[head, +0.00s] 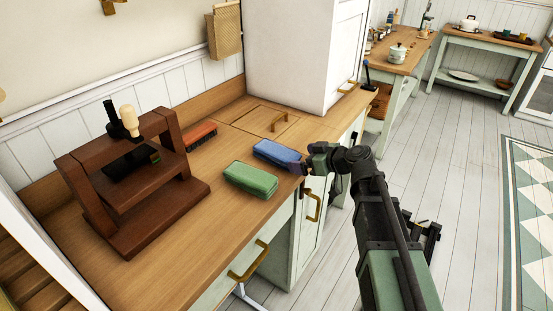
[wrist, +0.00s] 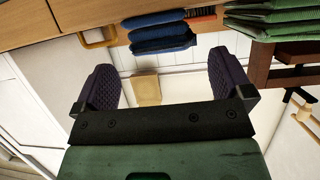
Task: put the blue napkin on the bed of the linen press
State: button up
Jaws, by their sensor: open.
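The blue napkin (head: 277,152) is a folded bundle on the wooden counter, near its front edge. It also shows at the top of the wrist view (wrist: 160,32). My gripper (head: 303,166) is at the counter's front edge, close to the napkin's right end. In the wrist view its two purple pads (wrist: 161,84) are wide apart with nothing between them, and the napkin lies beyond them. The linen press (head: 182,192) is a dark brown wooden frame at the left of the counter. No cloth shows on its bed; part of the bed is hidden by the frame.
A folded green napkin (head: 250,181) lies between the blue napkin and the press. A red-orange brush-like item (head: 201,134) lies behind it. A panel with a brass handle (head: 279,121) is set in the counter. A tall white cabinet (head: 294,60) stands at the back right.

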aim_at(294, 158)
jog(key=b+x, duration=0.2)
jog(key=x, duration=0.4)
jog(key=shift+d+f, duration=0.1)
jog(key=shift+f, duration=0.1)
jog(key=shift+s+r, duration=0.1)
jog(key=c, duration=1.1)
jog(key=shift+r, duration=0.15)
notch_tip(294, 158, up, 20)
jog(key=p, duration=1.9)
jog(key=shift+p, duration=0.4)
